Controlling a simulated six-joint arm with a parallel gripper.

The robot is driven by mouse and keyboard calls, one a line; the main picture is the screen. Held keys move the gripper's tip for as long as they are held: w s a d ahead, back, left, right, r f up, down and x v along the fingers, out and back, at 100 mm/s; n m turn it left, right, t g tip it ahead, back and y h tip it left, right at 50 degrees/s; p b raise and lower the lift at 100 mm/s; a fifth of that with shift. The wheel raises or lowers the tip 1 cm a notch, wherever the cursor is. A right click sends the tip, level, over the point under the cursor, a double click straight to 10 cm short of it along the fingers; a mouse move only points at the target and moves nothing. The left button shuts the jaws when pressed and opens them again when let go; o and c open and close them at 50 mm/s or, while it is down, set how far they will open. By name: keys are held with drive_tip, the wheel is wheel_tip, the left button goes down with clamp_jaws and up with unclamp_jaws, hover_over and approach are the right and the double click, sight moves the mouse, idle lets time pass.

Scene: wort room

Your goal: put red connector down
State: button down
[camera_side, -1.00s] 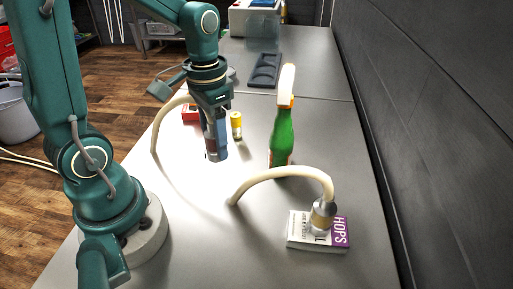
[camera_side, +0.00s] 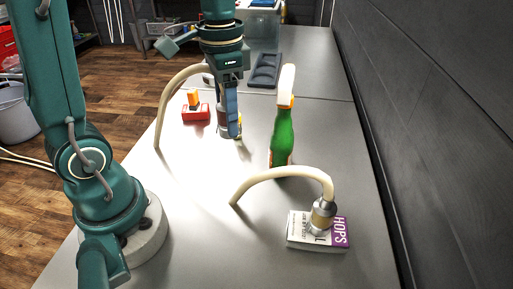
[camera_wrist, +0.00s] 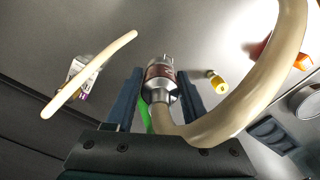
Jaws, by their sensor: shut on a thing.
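The red connector (camera_wrist: 161,72) is a silver metal fitting with a dark red band on the end of a cream hose (camera_wrist: 270,85). In the wrist view it sits between the two blue fingers of my gripper (camera_wrist: 158,92), which is shut on it. In the side view my gripper (camera_side: 228,122) points down above the grey bench, beside the green spray bottle. There the connector is mostly hidden behind the fingers, and its hose (camera_side: 162,108) arches away to the left. I cannot tell whether the connector's end touches the bench.
A green spray bottle (camera_side: 282,135) stands right of my gripper. A red block with an orange top (camera_side: 196,114) is to the left. A yellow-capped vial (camera_wrist: 216,79) is close by. A second hose (camera_side: 270,174) ends in a tan-banded connector (camera_side: 322,214) on a HOPS box (camera_side: 305,241). Front-middle bench is clear.

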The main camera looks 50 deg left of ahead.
drive_tip(key=w+d+r+n, duration=0.1)
drive_tip(key=w+d+r, duration=0.1)
drive_tip(key=w+d, duration=0.75)
drive_tip(key=shift+w+d+f+m, duration=0.2)
drive_tip(key=shift+w+f+m, duration=0.45)
drive_tip(key=shift+f, duration=1.75)
drive_tip(key=shift+w+d+f+m, duration=0.25)
drive_tip(key=shift+w+f, duration=0.75)
drive_tip(key=shift+f, duration=1.35)
drive_tip(key=shift+w+d+f+m, duration=0.15)
drive_tip(key=shift+w+f+m, duration=0.5)
drive_tip(key=shift+f, duration=1.75)
drive_tip(key=shift+w+f, duration=0.1)
drive_tip(key=shift+w, duration=0.05)
drive_tip(key=shift+c, duration=1.3)
unclamp_jaws()
wheel_tip(320, 180, up, 8)
drive_tip(key=shift+f, duration=0.15)
